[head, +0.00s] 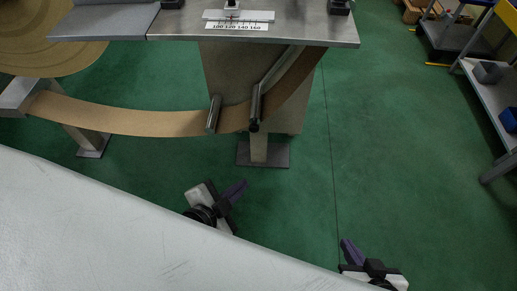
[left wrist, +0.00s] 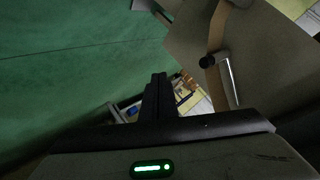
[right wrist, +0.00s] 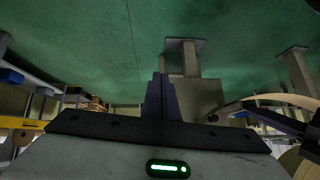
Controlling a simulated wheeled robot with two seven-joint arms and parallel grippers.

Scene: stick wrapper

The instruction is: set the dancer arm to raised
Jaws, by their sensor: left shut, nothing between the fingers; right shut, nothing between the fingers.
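The dancer arm (head: 279,69) is a grey metal bar sloping down and left from under the table to a roller (head: 255,108) with a dark end. The brown web (head: 150,122) runs past this roller and a second short roller (head: 213,115). A metal roller with a black end also shows in the left wrist view (left wrist: 228,78); I cannot tell which one. My left gripper (head: 236,190) is shut and empty, below the rollers and apart from them. My right gripper (head: 347,247) is shut and empty, lower right, farther from the arm.
A large brown roll (head: 45,35) is at upper left. A cart (head: 490,100) with bins stands at the right. Green floor (head: 390,170) is clear between.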

